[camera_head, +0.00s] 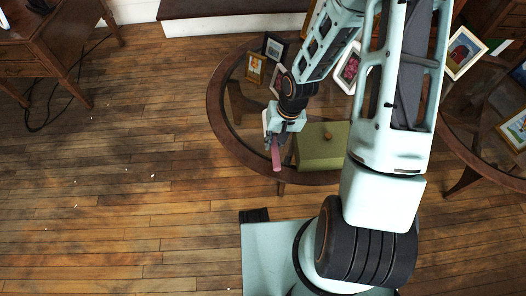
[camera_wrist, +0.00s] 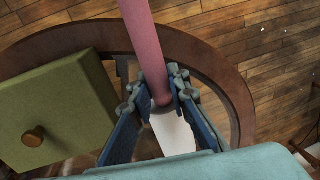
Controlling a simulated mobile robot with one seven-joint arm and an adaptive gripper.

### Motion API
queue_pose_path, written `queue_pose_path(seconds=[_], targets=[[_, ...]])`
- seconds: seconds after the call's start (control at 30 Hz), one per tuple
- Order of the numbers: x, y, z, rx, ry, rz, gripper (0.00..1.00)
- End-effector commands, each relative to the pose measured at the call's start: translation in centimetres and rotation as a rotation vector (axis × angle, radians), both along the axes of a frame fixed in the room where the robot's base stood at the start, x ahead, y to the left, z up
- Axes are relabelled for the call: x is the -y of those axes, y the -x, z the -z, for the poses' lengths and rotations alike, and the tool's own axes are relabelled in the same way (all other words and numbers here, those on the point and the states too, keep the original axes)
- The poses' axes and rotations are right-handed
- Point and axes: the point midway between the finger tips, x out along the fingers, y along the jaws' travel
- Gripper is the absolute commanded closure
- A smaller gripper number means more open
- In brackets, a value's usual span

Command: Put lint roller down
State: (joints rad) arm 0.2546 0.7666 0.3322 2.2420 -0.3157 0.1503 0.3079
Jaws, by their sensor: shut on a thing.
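The lint roller shows as a pink cylinder (camera_head: 276,157) in the head view. It also fills the upper middle of the wrist view (camera_wrist: 146,45), with a white part below the pink end. My gripper (camera_wrist: 165,100) is shut on the lint roller near that end; it also shows in the head view (camera_head: 274,141). My gripper holds the roller over the front edge of the round glass-topped table (camera_head: 217,118), left of the green box. The gap between roller and table cannot be judged.
The green box (camera_head: 313,162) with a wooden knob stands at the table's front. Picture frames (camera_head: 274,47) (camera_head: 256,68) stand at the back. A second round table (camera_head: 455,150) with frames is at the right. A wooden desk (camera_head: 40,50) is at the left. Open floor lies left.

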Motion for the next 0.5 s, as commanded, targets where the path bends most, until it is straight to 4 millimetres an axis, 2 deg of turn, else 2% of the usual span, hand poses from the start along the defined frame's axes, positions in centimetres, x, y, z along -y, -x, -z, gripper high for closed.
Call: queue_pose_path(seconds=[0.03,0.13,0.5], targets=[[-0.6,-0.3,1.7,-0.005,0.001,-0.002,1.0],[-1.7,-1.0,3.2,-0.005,0.001,0.0,1.0],[-3.4,-2.3,5.7,-0.004,0.001,0.0,1.0]])
